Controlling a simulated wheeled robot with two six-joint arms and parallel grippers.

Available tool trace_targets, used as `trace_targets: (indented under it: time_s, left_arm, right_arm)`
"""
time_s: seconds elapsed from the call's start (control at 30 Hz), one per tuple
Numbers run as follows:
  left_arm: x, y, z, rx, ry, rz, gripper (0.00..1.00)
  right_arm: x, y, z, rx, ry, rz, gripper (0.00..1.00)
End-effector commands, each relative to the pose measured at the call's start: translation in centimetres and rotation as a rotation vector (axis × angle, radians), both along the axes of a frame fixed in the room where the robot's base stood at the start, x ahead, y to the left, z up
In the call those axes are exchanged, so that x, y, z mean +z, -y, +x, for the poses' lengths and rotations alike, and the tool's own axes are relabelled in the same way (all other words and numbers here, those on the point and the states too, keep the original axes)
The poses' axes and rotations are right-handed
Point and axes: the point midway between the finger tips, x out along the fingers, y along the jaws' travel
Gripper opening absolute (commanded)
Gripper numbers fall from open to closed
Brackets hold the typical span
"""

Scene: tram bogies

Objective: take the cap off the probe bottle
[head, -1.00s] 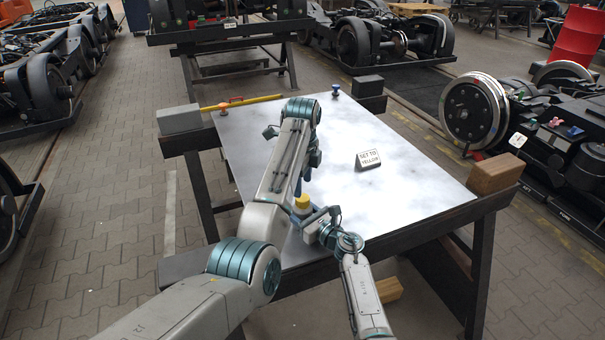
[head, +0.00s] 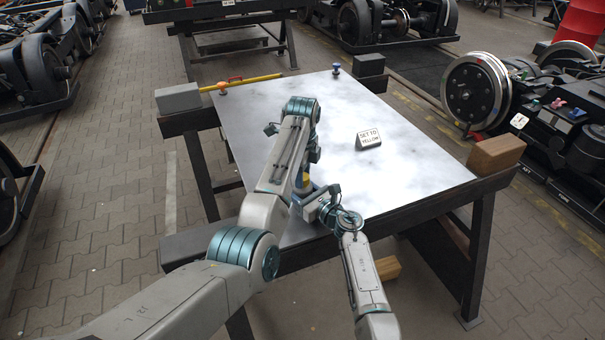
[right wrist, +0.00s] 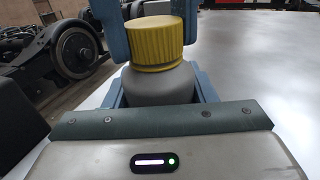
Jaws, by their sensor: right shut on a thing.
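The probe bottle (right wrist: 160,88) has a grey body and a ribbed yellow cap (right wrist: 153,45), which is on it. The bottle stands upright near the table's front edge. My right gripper (right wrist: 161,94) is shut on the body, with a blue finger on each side. My left gripper (head: 304,180) reaches down over the bottle from above. In the right wrist view its two blue fingers (right wrist: 150,27) stand on either side of the cap; I cannot tell whether they press on it. In the head view the arms hide most of the bottle.
The pale metal table (head: 345,110) is mostly clear. A sign reading "SET TO YELLOW" (head: 369,139) stands right of the arms. A yellow bar (head: 255,82) lies along the back left edge. Blocks sit at the corners, including a wooden one (head: 496,153).

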Motion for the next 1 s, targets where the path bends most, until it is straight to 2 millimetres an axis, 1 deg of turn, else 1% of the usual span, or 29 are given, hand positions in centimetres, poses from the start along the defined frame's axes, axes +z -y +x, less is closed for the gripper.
trace_targets:
  time_s: [0.17, 0.27, 1.0]
  left_arm:
    - [0.02, -0.01, 0.0, 0.031, 0.0, 0.0, 0.07]
    - [0.03, -0.01, 0.0, 0.137, 0.0, 0.0, 0.07]
    - [0.14, 0.07, 0.0, 1.508, 0.0, 0.002, 0.07]
  right_arm:
    - [0.02, -0.01, 0.01, 0.0, 0.0, 0.0, 0.0]
    - [0.02, 0.0, 0.01, 0.0, 0.0, 0.0, 0.0]
    - [0.01, 0.0, 0.0, 0.0, 0.0, 0.0, 0.0]
